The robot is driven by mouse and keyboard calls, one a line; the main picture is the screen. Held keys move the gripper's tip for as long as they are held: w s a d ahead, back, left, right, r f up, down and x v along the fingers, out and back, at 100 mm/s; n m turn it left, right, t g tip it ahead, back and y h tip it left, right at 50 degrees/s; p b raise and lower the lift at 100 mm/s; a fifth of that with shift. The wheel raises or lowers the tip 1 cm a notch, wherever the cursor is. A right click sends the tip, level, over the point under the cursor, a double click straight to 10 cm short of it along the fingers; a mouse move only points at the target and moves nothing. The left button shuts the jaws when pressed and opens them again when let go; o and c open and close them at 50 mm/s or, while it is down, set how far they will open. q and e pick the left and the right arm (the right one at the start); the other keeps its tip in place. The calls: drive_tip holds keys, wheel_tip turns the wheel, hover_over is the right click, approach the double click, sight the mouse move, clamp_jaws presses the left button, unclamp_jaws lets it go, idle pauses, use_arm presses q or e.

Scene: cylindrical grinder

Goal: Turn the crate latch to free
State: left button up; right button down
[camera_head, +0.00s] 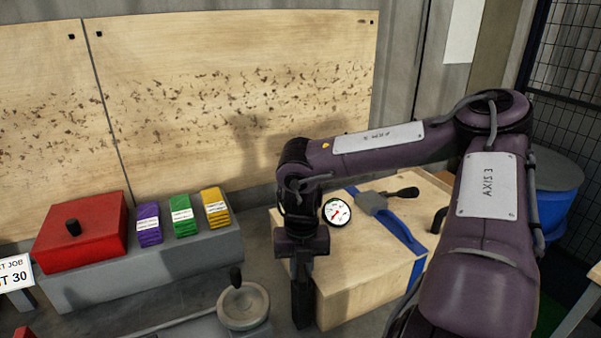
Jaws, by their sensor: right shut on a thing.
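The wooden crate (370,280) stands right of centre with a blue strap (402,232) over it. The latch (370,202), a grey-blue block with a black-knobbed lever (402,193), sits on the crate's top at the strap's far end. My right gripper (302,318) points down at the crate's near left corner, well apart from the latch. Its fingers look closed; what they hold is hidden. A round white dial gauge (336,212) shows beside my right wrist, which partly hides the crate. My left gripper is out of view.
A handwheel (243,307) stands just left of my right gripper. A grey bench (150,265) bears a red box (82,232) and purple, green and yellow stacks (184,215). A blue drum (558,190) and mesh fence are at right. Wooden panels close the back.

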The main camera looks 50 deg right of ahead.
sight(299, 268)
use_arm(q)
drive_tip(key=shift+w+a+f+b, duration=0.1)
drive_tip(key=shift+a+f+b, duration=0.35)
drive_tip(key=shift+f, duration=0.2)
use_arm(e)
drive_tip(key=shift+w+a+n, duration=0.1)
drive_tip(key=shift+w+n, duration=0.05)
drive_tip(key=shift+n, duration=1.45)
drive_tip(key=shift+r, duration=0.1)
drive_tip(key=c, duration=1.3)
unclamp_jaws()
wheel_tip(299, 268, up, 8)
drive_tip(key=shift+f+b, duration=0.15)
drive_tip(key=shift+b, duration=0.45)
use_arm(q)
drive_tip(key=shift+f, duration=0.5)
